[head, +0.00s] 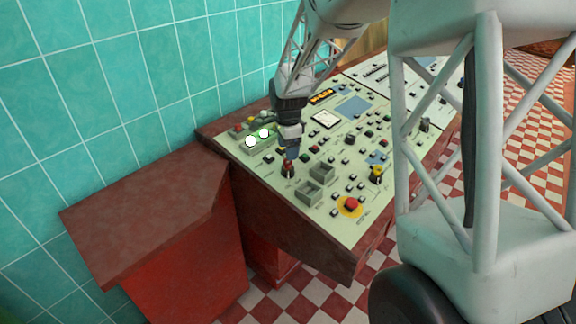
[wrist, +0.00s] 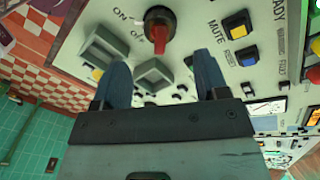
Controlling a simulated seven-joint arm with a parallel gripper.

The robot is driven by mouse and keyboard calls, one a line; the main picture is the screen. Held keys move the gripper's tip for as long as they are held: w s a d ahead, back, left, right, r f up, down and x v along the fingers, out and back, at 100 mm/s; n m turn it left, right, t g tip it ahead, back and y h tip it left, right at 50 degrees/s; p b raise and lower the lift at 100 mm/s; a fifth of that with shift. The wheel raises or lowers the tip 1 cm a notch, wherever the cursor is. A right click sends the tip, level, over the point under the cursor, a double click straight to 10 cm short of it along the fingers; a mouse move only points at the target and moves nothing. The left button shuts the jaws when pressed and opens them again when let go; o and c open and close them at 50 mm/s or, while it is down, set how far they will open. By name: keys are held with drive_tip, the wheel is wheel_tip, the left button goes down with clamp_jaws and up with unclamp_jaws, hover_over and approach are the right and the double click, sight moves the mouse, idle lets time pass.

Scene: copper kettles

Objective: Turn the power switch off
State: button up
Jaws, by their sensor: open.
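The power switch (wrist: 159,25) is a red rotary knob on a dark round base, with ON and OFF printed to its left in the wrist view. Its bright red bar points down the picture, toward my gripper; I cannot tell surely which label it is set to. In the head view the knob (head: 288,170) sits near the front left of the pale green panel. My gripper (wrist: 162,82) is open and empty, its two blue fingers apart and short of the knob. In the head view my gripper (head: 291,153) is just above the knob, fingertips hard to make out.
Two grey raised square housings (head: 309,191) stand close to the knob. A red mushroom button on a yellow disc (head: 352,204) and a yellow-marked knob (head: 376,174) are to the right. Two lit white lamps (head: 257,137) are at the left. A teal tiled wall (head: 150,85) rises behind.

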sight(288, 165)
drive_tip(key=shift+f, duration=3.65)
drive_tip(key=c, duration=0.9)
